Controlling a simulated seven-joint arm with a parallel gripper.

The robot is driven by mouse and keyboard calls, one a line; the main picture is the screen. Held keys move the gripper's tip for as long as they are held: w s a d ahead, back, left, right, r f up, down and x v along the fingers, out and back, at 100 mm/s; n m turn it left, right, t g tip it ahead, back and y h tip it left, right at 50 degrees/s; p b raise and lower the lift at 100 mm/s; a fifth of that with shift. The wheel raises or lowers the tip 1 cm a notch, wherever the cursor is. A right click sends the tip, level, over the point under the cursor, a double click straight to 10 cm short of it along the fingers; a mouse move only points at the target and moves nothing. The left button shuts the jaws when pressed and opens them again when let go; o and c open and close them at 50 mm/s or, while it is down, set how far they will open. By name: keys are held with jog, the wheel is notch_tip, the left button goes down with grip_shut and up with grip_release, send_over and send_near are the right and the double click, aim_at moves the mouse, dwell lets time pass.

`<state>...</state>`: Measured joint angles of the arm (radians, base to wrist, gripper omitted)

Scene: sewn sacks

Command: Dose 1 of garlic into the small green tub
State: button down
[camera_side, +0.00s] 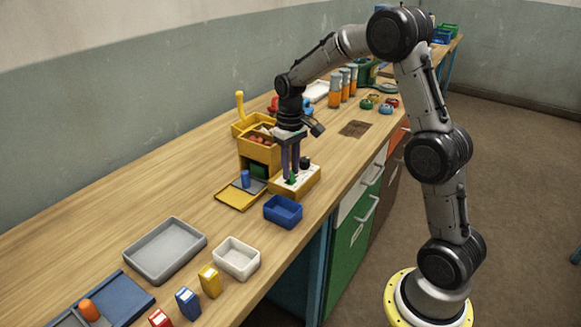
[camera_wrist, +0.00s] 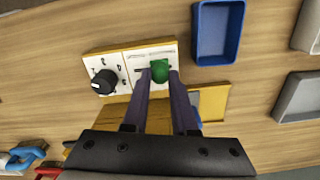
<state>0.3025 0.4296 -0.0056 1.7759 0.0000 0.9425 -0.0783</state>
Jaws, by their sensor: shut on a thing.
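My gripper (camera_side: 291,180) points straight down over a white-topped panel box (camera_side: 312,181) and is shut on a green knob (camera_wrist: 160,71). The knob sits by a slot marked on the panel's white face. A black dial (camera_wrist: 104,82) with marks around it is on the same panel, left of my fingers in the wrist view. Behind the panel stands a yellow dispenser (camera_side: 259,152) with reddish pieces (camera_side: 260,139) in its top. A dark green thing (camera_side: 258,170), perhaps the small tub, is in its lower opening, partly hidden. I cannot make out garlic.
A blue cylinder (camera_side: 245,178) stands on the yellow plate (camera_side: 236,196) before the dispenser. A blue tray (camera_side: 283,211), a white tray (camera_side: 237,259) and a grey tray (camera_side: 165,252) lie nearer. Bare table lies left of the dispenser.

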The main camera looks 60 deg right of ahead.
dwell(0.6)
jog(key=shift+d+r, duration=0.1)
jog(key=shift+d, duration=1.75)
jog(key=c, duration=0.7)
grip_release()
